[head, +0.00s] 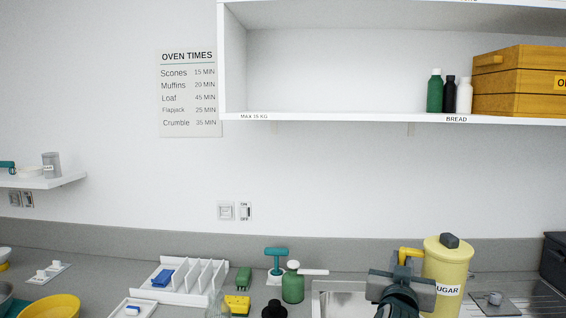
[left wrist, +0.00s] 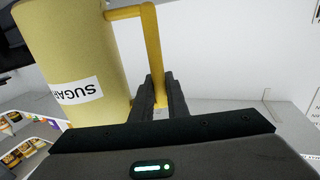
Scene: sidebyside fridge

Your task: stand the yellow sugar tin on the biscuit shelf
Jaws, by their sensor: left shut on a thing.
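The yellow sugar tin (head: 445,278) with a grey knob on its lid and a white SUGAR label is at the lower right of the head view, roughly upright. Its base is cut off by the frame, so I cannot tell whether it touches the counter. My left gripper (head: 403,275) is shut on the tin's yellow side handle (head: 410,252). In the left wrist view the fingers (left wrist: 160,98) close around the handle bar, beside the tin body (left wrist: 75,55). No shelf label reading biscuits is legible; the wall shelf (head: 340,117) reads BREAD. My right gripper is out of view.
The wall shelf holds a green bottle (head: 435,92), a black and a white bottle, and a wooden box (head: 515,85) at right; its left part is bare. A white rack (head: 180,280), green sprayer (head: 293,285) and sink (head: 340,297) are on the counter. A small shelf (head: 45,181) is left.

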